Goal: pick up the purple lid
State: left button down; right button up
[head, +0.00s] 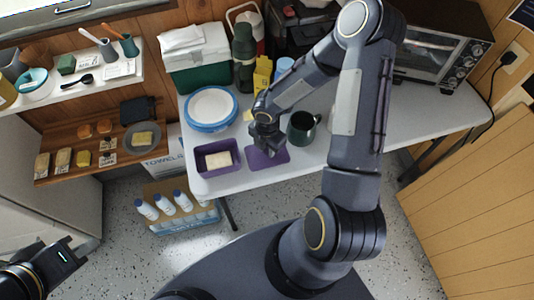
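The purple lid (279,158) lies on the white table, to the right of a purple container (204,160) with a pale yellowish block (218,160) in it. My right gripper (268,150) points down over the lid and hides part of its upper left. I cannot tell whether its fingers touch the lid, or whether they are open or shut. My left gripper (68,250) is at the lower left, far from the table; its finger state is not clear.
A dark green mug (302,128) stands close to the right of my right gripper. A blue-rimmed plate stack (211,106), a yellow carton (262,74) and a green flask (244,55) stand behind. The table's right part (430,118) is mostly clear.

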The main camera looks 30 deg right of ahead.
grip_shut()
